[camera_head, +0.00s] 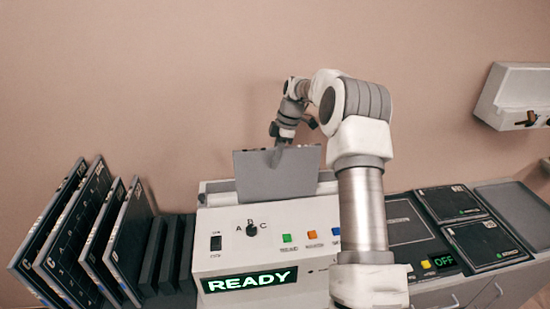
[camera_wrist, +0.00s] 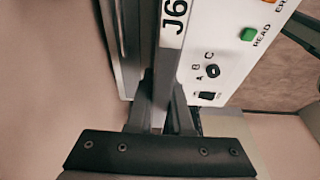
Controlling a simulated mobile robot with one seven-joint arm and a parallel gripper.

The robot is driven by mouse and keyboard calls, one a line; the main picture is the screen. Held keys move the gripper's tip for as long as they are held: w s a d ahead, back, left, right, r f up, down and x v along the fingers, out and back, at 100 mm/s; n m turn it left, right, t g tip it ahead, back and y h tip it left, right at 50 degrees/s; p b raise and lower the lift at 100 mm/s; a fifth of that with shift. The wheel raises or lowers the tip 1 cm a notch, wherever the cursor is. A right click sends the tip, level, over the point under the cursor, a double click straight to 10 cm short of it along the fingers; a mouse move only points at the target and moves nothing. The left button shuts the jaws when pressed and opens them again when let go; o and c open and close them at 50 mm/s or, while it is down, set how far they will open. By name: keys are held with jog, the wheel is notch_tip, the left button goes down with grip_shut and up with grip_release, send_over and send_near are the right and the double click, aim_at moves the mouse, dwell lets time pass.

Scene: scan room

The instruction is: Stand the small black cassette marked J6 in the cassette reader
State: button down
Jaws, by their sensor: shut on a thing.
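The cassette (camera_head: 277,176) shows as a flat grey panel, upright, at the top of the white cassette reader (camera_head: 225,225). The label J6 (camera_wrist: 174,22) is readable on its edge in the wrist view. My gripper (camera_head: 281,150) is shut on the cassette's upper edge; its fingers (camera_wrist: 162,105) pinch it from both sides in the wrist view. The cassette's lower edge meets the reader's top in the head view; I cannot tell how deep it sits in the slot. The reader's display (camera_head: 249,280) reads READY in green.
A rack at left holds several large tilted black cassettes (camera_head: 127,240) beside dark dividers (camera_head: 168,255). At right, two black cassettes (camera_head: 450,203) (camera_head: 485,243) lie flat near an OFF display (camera_head: 444,261). A grey tray (camera_head: 515,205) lies at far right. A wall box (camera_head: 512,90) hangs above.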

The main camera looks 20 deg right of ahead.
aim_at(287, 147)
jog(key=shift+f+b, duration=2.95)
jog(key=shift+f, duration=1.8)
jog(key=c, duration=0.8)
grip_release()
jog(key=shift+o, duration=0.3)
jog(key=shift+f, duration=0.1)
jog(key=v, duration=1.7)
jog(key=shift+d+r, duration=0.1)
jog(key=shift+r, duration=0.2)
